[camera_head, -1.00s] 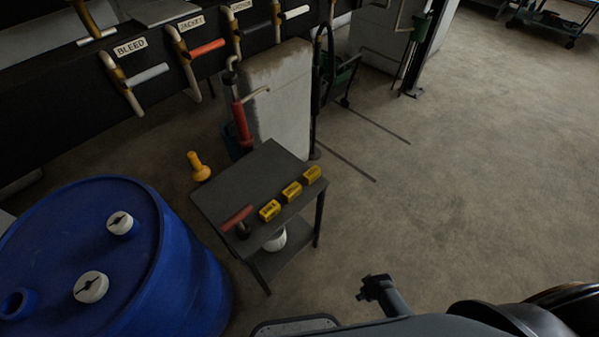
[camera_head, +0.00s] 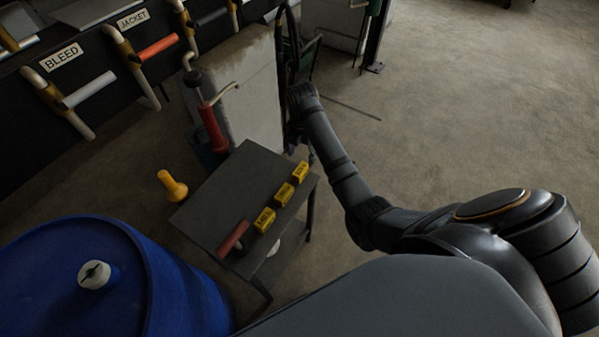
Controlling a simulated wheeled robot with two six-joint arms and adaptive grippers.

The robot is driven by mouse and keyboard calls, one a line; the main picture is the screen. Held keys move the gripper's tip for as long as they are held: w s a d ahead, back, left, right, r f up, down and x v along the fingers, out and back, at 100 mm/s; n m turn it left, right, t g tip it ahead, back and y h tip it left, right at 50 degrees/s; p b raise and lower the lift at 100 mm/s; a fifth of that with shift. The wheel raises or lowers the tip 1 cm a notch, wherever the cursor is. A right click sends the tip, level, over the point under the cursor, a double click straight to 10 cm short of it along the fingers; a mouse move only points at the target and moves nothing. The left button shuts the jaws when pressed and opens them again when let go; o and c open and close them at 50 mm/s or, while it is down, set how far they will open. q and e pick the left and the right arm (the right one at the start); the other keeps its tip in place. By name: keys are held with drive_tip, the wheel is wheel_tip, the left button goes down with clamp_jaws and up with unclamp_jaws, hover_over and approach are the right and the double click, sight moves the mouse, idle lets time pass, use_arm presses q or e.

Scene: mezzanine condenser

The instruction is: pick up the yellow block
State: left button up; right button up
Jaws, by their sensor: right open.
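Several small yellow objects are in view. Three yellow blocks with dark markings lie in a row on a dark grey table: the near block (camera_head: 264,219), the middle block (camera_head: 284,194) and the far block (camera_head: 300,172). The table (camera_head: 235,180) stands left of my right arm. My right gripper (camera_head: 302,96) is at the end of the arm reaching in from the right. It appears above and beyond the far block in the picture, apart from all three blocks, and is open and empty. Its fingers are small and dark against the background. My left gripper is not in view.
A red-handled item (camera_head: 233,237) lies at the table's near-left edge. A blue drum (camera_head: 150,265) stands at lower left. A pale panel (camera_head: 247,90) and a lever rack (camera_head: 85,90) are behind. Floor at right is clear.

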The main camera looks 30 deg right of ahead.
sight(301, 169)
wheel_tip(301, 169, down, 5)
drive_tip(key=shift+f, duration=0.1)
drive_tip(key=f, duration=0.3)
drive_tip(key=w+f, duration=0.1)
drive_tip(key=f, duration=0.1)
drive_tip(key=shift+d+f, duration=0.2)
drive_tip(key=shift+f, duration=0.05)
drive_tip(key=shift+r, duration=0.1)
clamp_jaws()
